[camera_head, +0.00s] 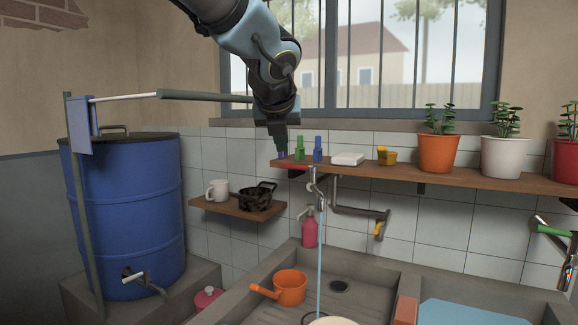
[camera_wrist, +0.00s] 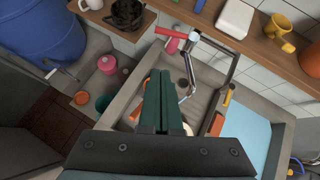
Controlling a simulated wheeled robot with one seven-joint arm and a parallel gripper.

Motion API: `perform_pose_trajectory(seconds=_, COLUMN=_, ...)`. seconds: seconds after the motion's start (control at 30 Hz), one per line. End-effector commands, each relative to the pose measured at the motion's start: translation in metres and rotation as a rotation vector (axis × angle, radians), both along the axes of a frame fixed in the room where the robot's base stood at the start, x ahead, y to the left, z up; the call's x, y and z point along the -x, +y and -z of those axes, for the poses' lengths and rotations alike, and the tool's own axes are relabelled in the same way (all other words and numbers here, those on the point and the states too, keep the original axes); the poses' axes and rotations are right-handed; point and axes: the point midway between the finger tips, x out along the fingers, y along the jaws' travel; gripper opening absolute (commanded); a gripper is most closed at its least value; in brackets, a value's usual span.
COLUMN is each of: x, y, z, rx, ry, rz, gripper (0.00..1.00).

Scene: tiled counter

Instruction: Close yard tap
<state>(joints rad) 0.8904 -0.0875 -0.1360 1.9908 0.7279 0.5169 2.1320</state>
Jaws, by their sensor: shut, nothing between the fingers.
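A metal tap (camera_head: 314,187) with a red lever handle (camera_head: 292,167) stands over the sink, and a thin stream of water (camera_head: 320,250) runs down from it. The handle points left in the head view. In the wrist view the red handle (camera_wrist: 171,32) and the tap (camera_wrist: 208,43) lie beyond my fingertips. My gripper (camera_head: 282,150) points down just above the left end of the red handle in the head view; I cannot tell whether they touch. In the wrist view my gripper (camera_wrist: 160,75) has its dark green fingers together, with nothing between them.
A wooden shelf (camera_head: 460,177) holds small coloured bottles, a white dish (camera_head: 347,159), a yellow cup (camera_head: 386,156) and potted plants. A pipe with a yellow handle (camera_head: 378,229) is below. Another tap with a green handle (camera_head: 552,230) is at right. A blue barrel (camera_head: 130,215) stands left.

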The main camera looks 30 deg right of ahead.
Motion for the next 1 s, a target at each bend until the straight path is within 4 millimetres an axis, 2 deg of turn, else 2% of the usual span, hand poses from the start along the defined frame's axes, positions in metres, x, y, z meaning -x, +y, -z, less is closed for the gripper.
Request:
perform_pose_trajectory(seconds=0.17, x=-0.001, y=-0.010, z=-0.001, rx=-0.027, ry=-0.036, rz=0.046, gripper=0.00)
perform_pose_trajectory(seconds=0.67, x=-0.062, y=-0.050, z=0.059, rx=-0.028, ry=-0.030, rz=0.043, gripper=0.00)
perform_pose_trajectory(seconds=0.8, x=-0.080, y=-0.062, z=0.060, rx=-0.025, ry=-0.032, rz=0.042, gripper=0.00)
perform_pose_trajectory(seconds=1.0, x=-0.092, y=-0.070, z=0.063, rx=-0.025, ry=-0.032, rz=0.042, gripper=0.00)
